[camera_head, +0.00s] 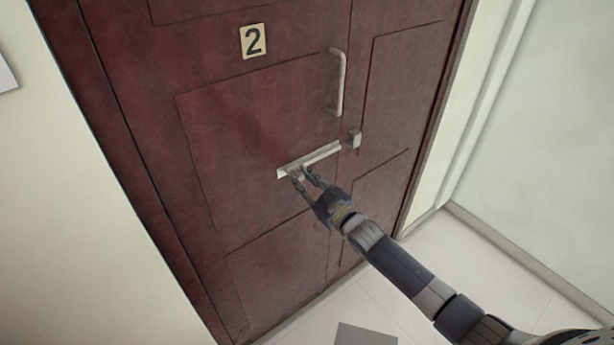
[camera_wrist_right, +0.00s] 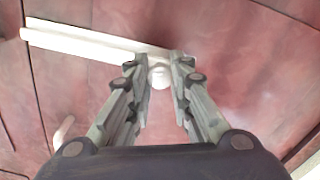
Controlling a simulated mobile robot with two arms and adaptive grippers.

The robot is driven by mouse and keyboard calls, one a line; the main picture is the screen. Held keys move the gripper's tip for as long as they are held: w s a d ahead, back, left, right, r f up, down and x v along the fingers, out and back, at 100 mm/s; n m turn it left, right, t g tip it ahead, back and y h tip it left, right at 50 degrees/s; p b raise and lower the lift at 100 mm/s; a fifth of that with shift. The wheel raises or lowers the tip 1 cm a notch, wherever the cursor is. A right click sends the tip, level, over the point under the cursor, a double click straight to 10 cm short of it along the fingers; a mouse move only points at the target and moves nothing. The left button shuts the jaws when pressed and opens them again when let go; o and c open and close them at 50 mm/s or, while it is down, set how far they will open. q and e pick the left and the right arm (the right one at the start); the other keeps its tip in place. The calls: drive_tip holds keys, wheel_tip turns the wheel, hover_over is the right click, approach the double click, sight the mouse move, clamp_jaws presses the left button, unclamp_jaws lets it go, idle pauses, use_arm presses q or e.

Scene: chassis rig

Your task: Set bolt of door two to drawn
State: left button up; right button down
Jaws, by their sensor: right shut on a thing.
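Door two (camera_head: 235,185) is a red-brown panelled door with a "2" plate (camera_head: 253,41). Its bolt (camera_head: 322,154) is a pale bar on a plate, slightly slanted in the head view. A block-like keeper (camera_head: 354,138) sits to the right; a small gap seems to show between it and the bar's right end. My right gripper (camera_head: 303,176) is at the left part of the bolt, shut on its knob. In the right wrist view the pale knob (camera_wrist_right: 159,76) is between the fingertips (camera_wrist_right: 160,70), and the bolt plate (camera_wrist_right: 80,42) runs off left. My left gripper is not in view.
A vertical pull handle (camera_head: 341,82) is above the bolt. The door frame (camera_head: 440,110) and a pale wall (camera_head: 545,130) stand on the right. A grey mat (camera_head: 366,335) lies on the light floor. My right arm comes in from the lower right.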

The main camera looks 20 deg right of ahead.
drive_tip(key=shift+a+f+y, duration=0.1)
drive_tip(key=shift+f+y, duration=0.1)
drive_tip(key=shift+y, duration=0.1)
drive_tip(key=c, duration=1.6)
unclamp_jaws()
drive_tip(key=shift+a, duration=0.1)
drive_tip(key=shift+o, duration=0.9)
drive_tip(key=shift+a+r, duration=0.1)
drive_tip(key=shift+a, duration=0.1)
drive_tip(key=shift+d, duration=0.25)
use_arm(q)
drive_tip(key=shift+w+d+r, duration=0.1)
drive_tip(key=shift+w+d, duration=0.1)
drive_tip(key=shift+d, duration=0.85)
use_arm(e)
drive_tip(key=v, duration=1.1)
drive_tip(key=shift+s, duration=0.45)
drive_tip(key=shift+a, duration=0.1)
